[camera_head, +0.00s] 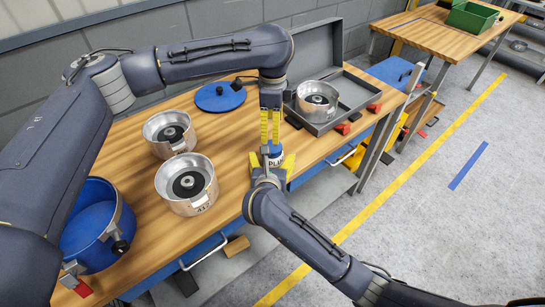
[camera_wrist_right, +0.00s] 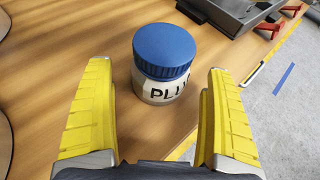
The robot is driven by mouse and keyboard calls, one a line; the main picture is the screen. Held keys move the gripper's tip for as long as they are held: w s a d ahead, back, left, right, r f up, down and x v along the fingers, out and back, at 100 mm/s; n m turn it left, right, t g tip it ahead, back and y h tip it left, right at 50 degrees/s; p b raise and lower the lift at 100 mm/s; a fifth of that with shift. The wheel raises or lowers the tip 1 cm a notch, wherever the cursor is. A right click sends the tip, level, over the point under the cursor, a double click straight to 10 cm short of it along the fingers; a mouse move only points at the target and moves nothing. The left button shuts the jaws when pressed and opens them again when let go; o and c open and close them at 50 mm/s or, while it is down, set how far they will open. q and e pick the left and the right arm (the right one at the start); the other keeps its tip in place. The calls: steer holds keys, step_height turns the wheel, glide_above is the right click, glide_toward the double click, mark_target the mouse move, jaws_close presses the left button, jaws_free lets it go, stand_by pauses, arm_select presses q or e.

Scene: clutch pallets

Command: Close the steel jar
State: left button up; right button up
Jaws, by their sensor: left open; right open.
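A jar with a blue ribbed lid (camera_wrist_right: 164,48) and a label reading "PLU" stands upright on the wooden table, and its body (camera_wrist_right: 158,92) shows below the lid. The lid sits level on top; I cannot tell whether it is tight. In the head view the jar (camera_head: 273,159) is partly hidden by my grippers. My right gripper (camera_head: 270,165) is open, with its yellow fingers either side of the jar's near side and apart from it; it also shows in the wrist view (camera_wrist_right: 160,95). My left gripper (camera_head: 270,139) is open, pointing down above the jar.
Two steel pots (camera_head: 169,147) (camera_head: 201,203) stand left on the table (camera_head: 245,125). A blue disc-shaped lid (camera_head: 220,104) lies behind. A grey open case (camera_head: 352,98) holds another steel pot (camera_head: 318,99). A blue pot (camera_head: 83,245) is at lower left. The table's front edge is close to the jar.

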steer(key=shift+x, duration=1.4)
